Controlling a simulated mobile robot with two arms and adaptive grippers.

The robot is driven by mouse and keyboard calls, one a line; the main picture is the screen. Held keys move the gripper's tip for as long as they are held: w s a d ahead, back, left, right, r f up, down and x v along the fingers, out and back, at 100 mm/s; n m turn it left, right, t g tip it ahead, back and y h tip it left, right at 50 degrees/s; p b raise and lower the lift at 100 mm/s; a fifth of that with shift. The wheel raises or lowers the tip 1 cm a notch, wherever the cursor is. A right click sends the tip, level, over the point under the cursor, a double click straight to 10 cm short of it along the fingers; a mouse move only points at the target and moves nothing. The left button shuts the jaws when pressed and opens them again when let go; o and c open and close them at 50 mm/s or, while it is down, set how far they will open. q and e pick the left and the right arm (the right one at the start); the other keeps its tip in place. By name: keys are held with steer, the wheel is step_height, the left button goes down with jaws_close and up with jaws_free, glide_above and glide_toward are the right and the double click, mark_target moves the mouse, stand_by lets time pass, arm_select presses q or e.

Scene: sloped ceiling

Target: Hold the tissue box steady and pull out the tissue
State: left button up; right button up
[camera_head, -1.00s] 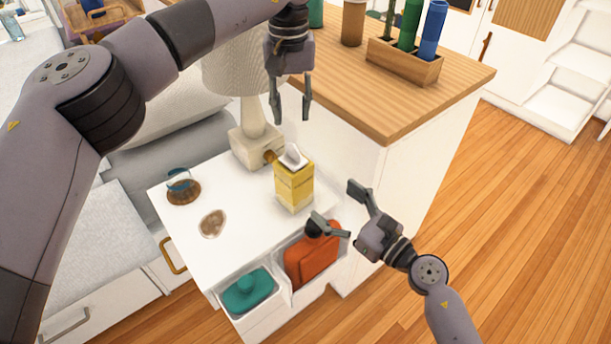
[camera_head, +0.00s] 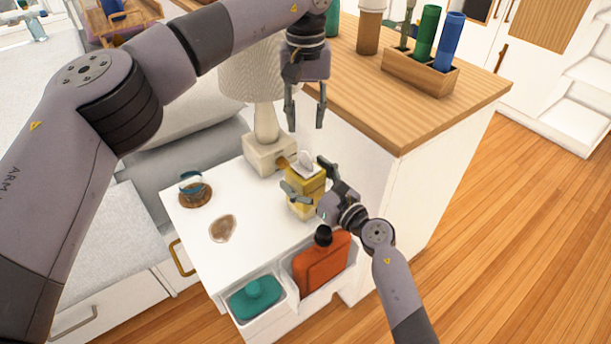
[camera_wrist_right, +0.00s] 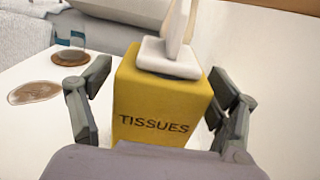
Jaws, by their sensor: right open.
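The yellow tissue box (camera_head: 303,194) stands upright on the white nightstand top, and in the right wrist view (camera_wrist_right: 160,104) its front reads "TISSUES". A white tissue (camera_head: 305,160) sticks up from its top, also seen in the right wrist view (camera_wrist_right: 176,40). My right gripper (camera_head: 308,184) is open, with one finger on each side of the box; a small gap shows on the left side in the wrist view. My left gripper (camera_head: 305,122) is open and empty, pointing down above and behind the tissue.
The nightstand (camera_head: 255,225) also bears a lamp (camera_head: 268,150), a glass on a coaster (camera_head: 193,188) and a brown disc (camera_head: 223,228). Bins at its front hold a teal item (camera_head: 255,298) and an orange bottle (camera_head: 322,265). A wooden-topped cabinet (camera_head: 410,105) stands close behind.

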mark_target(305, 160)
steer(key=shift+c, duration=0.2)
steer(key=c, duration=1.3)
arm_select(q)
steer(key=shift+c, duration=0.5)
steer(key=s+d+r+n+t+y, duration=0.1)
steer(key=s+d+n+t+y, duration=0.25)
steer(key=n, duration=0.45)
steer(key=shift+h, duration=0.25)
steer(key=x, duration=1.1)
steer(key=shift+w+a+f, duration=0.15)
steer(key=shift+a+f, duration=0.05)
steer(key=shift+a, duration=0.2)
